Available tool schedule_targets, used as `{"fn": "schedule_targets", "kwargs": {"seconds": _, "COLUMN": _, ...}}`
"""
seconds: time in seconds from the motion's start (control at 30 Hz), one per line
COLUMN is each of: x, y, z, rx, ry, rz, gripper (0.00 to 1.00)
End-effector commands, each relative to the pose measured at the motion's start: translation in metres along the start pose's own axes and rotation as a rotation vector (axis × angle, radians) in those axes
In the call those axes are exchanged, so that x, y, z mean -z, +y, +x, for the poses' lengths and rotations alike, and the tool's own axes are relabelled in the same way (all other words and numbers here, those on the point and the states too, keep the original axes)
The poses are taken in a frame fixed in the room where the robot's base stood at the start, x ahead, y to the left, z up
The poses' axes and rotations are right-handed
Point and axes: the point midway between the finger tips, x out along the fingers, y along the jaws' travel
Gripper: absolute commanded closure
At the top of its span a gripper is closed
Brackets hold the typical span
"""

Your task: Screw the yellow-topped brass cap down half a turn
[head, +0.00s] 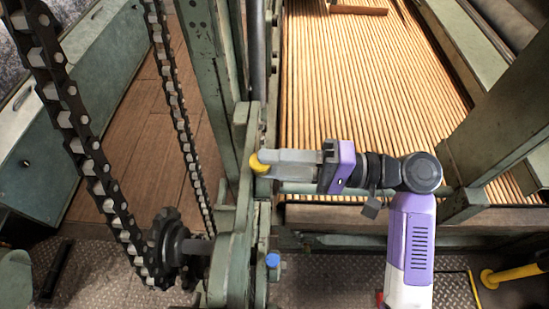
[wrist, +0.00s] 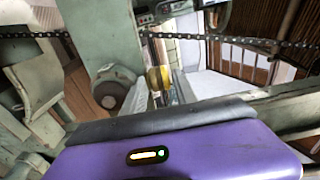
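The yellow-topped brass cap (head: 259,164) shows in the head view at the side of the green upright frame. My gripper (head: 268,161) reaches in from the right with its pale fingers pointing left, their tips at the cap. In the wrist view the cap (wrist: 154,79) sits between the tips of my gripper (wrist: 160,84), ahead of the purple gripper body. The cap fills about the width between the fingertips. I cannot tell whether both fingers press on it. What the cap sits on is mostly hidden by the fingers.
A blue-topped fitting (head: 273,260) is lower on the same green frame. A heavy chain (head: 92,165) and its sprocket (head: 168,247) are to the left. A slatted wooden bed (head: 365,85) lies behind my arm. A yellow pipe (head: 510,274) is at lower right.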

Motion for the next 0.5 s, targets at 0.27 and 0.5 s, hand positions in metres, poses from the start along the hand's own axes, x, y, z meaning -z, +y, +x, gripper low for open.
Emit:
{"fn": "schedule_targets", "kwargs": {"seconds": 0.27, "x": 0.0001, "y": 0.0004, "z": 0.0017, "rx": 0.000, "ry": 0.001, "rz": 0.000, "gripper": 0.65}}
{"fn": "schedule_targets", "kwargs": {"seconds": 0.5, "x": 0.0001, "y": 0.0004, "z": 0.0015, "rx": -0.001, "ry": 0.001, "rz": 0.000, "gripper": 1.00}}
